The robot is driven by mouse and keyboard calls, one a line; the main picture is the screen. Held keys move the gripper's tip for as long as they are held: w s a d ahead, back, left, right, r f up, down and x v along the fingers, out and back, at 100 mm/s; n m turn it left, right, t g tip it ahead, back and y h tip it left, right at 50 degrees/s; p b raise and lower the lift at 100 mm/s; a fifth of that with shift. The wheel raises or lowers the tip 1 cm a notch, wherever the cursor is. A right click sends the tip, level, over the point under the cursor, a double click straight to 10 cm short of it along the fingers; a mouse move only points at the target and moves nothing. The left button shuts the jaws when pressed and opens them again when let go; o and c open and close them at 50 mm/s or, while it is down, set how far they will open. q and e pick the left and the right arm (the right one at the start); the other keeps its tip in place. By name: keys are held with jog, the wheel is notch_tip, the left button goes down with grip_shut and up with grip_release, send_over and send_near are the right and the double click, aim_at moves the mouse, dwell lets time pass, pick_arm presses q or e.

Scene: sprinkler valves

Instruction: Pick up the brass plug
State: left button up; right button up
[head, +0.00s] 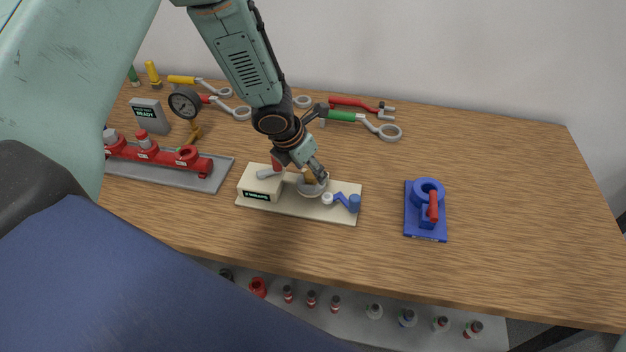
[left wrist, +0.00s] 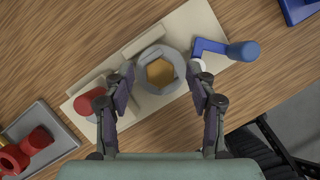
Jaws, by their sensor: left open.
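The brass plug (left wrist: 160,73) is a gold hexagon in a round grey seat on a cream fixture plate (left wrist: 180,107). In the head view the brass plug (head: 309,176) is partly hidden by my left gripper (head: 316,178). In the left wrist view the open fingers of my left gripper (left wrist: 161,72) stand on either side of the plug, with a gap on each side. I cannot tell how far above the plate the fingertips are. My right gripper is not in view.
The plate also carries a cream box (head: 260,182), a red knob (left wrist: 90,101), a white cap (head: 327,198) and a blue lever (head: 347,201). A blue valve (head: 427,210) stands to the right.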

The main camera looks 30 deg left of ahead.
pick_arm(q)
jog(key=shift+w+f, duration=0.1)
jog(key=shift+f, duration=0.25)
jog(key=shift+s+f, duration=0.1)
jog(key=shift+s, duration=0.2)
jog(key=shift+w+f, duration=0.15)
jog(key=shift+w, duration=0.05)
jog(key=c, duration=0.5)
jog(key=shift+s, duration=0.15)
jog(key=c, duration=0.6)
grip_shut()
